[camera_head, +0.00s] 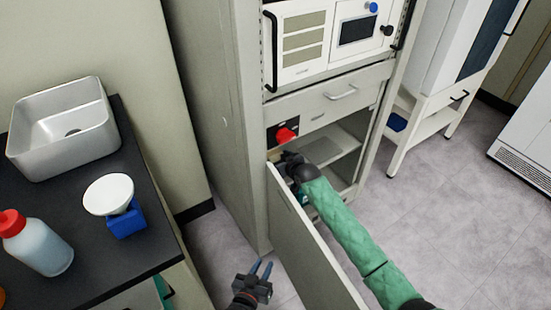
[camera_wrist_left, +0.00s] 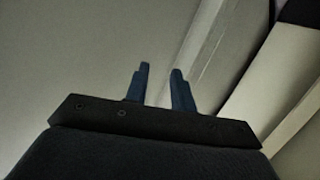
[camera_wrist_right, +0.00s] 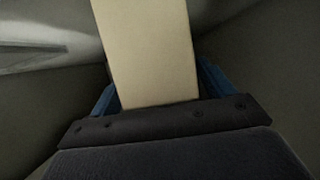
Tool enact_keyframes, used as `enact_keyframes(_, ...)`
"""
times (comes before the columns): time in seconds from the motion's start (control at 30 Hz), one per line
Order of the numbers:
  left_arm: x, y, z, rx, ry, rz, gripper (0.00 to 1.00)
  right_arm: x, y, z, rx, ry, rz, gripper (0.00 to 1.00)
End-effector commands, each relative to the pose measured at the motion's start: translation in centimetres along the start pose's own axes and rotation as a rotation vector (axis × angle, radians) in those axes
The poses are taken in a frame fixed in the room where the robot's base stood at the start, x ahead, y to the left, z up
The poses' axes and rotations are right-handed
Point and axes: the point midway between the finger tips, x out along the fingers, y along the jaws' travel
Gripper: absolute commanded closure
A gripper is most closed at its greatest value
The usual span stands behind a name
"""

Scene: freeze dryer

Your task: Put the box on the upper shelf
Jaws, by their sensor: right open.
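A beige box (camera_wrist_right: 150,45) shows in the right wrist view, standing between the blue fingers of my right gripper (camera_wrist_right: 158,85). The fingers are open, one on each side of it; whether they touch it I cannot tell. A grey shelf (camera_head: 345,142) shows inside the cabinet, beyond my green-sleeved right arm. My left gripper (camera_head: 262,265) is empty with fingers apart, low in front of the cabinet; it also shows in the left wrist view (camera_wrist_left: 160,68).
The cabinet door (camera_head: 312,255) stands open, to the left of my right arm. A dark bench (camera_head: 75,225) with a metal sink, scale and bottle is at left.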

Motion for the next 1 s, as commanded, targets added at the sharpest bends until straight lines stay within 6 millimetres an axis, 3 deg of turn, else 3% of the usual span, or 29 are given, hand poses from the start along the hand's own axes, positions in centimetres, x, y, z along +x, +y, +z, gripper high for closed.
enact_keyframes(0.03,-0.3,-0.2,2.0,-0.004,-0.051,-0.005,0.75,-0.7,0.0,0.0,0.000,-0.001,0.000,0.19)
enact_keyframes(0.1,-0.7,-0.3,3.8,-0.009,-0.101,-0.007,0.75,-1.6,0.0,-0.1,0.000,0.001,0.000,0.19)
enact_keyframes(0.6,-3.5,-0.5,12.8,-0.044,-0.375,-0.015,0.75,-8.3,0.0,0.0,-0.001,0.000,-0.001,0.19)
enact_keyframes(0.8,-4.4,-0.5,14.8,-0.052,-0.440,-0.016,0.75,-10.0,0.0,0.0,0.000,0.000,-0.001,0.19)
enact_keyframes(1.0,-4.8,-0.5,15.6,-0.055,-0.461,-0.016,0.75,-10.5,0.0,0.0,0.000,0.000,-0.001,0.19)
